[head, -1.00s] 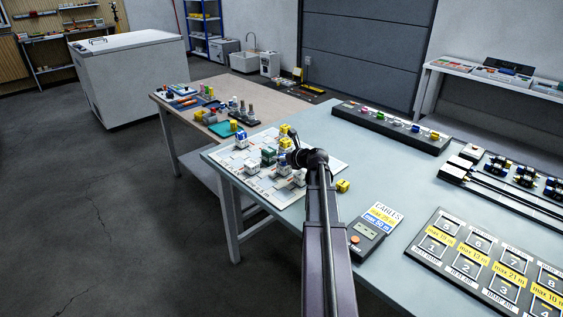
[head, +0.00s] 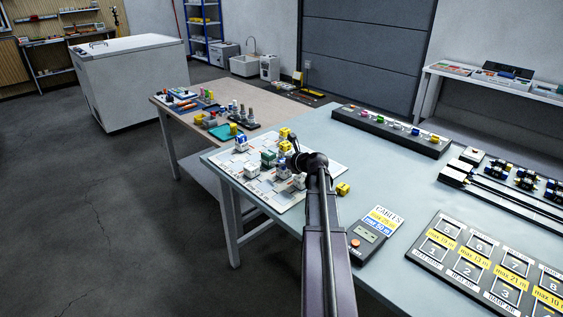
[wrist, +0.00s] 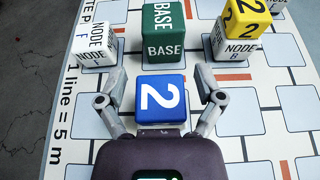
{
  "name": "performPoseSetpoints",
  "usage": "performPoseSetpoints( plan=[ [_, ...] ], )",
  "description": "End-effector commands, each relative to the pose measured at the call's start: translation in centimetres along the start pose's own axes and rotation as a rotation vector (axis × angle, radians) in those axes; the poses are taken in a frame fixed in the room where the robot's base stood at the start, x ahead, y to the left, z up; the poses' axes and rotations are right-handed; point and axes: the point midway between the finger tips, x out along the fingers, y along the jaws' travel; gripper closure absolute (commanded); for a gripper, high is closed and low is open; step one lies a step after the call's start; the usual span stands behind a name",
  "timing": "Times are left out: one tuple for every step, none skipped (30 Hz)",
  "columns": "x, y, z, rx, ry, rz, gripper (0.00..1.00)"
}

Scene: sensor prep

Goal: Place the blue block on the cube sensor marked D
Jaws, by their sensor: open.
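In the wrist view the blue block (wrist: 160,97), marked with a white 2, sits between the two fingers of my gripper (wrist: 160,88). The fingers are spread, with a gap on each side of it. A pale cube (wrist: 160,127) shows just under the blue block; its letter is hidden, so I cannot tell whether it is D. In the head view my gripper (head: 295,158) is over the printed map sheet (head: 232,161); my arm hides the blue block there.
Beyond the blue block stand a green BASE cube (wrist: 163,32), a white NODE F cube (wrist: 95,45) and a yellow block (wrist: 245,18) on NODE B (wrist: 236,46). A loose yellow block (head: 342,188) and a handheld meter (head: 370,236) lie right of the sheet.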

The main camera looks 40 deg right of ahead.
Motion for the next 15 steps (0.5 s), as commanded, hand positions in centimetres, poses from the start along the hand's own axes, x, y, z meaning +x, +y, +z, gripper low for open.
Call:
performPoseSetpoints(
  plan=[
    [0.0,0.0,0.0,0.0,0.0,0.0,0.14],
    [0.0,0.0,0.0,0.0,0.0,0.0,0.14],
    [0.0,0.0,0.1,0.0,0.0,0.0,0.14],
    [0.0,0.0,0.1,0.0,0.0,0.0,0.14],
    [-0.1,0.0,0.1,0.0,0.0,0.0,0.14],
    [-0.1,0.0,0.2,0.0,0.0,0.0,0.14],
    [-0.1,0.0,0.3,0.0,0.0,0.0,0.14],
    [-0.2,0.0,0.4,0.0,0.0,0.0,0.14],
    [-0.6,0.0,0.4,0.0,0.0,-0.001,0.14],
    [-0.9,0.0,0.4,0.0,0.0,-0.001,0.14],
    [-1.2,0.0,0.4,0.0,0.0,-0.002,0.14],
    [-1.7,0.0,0.4,0.0,0.0,-0.002,0.14],
    [-2.1,0.0,0.4,0.001,0.0,-0.002,0.14],
    [-2.5,0.1,0.4,0.001,0.0,-0.002,0.14],
    [-3.0,0.1,0.4,0.001,0.0,-0.001,0.14]
  ],
)
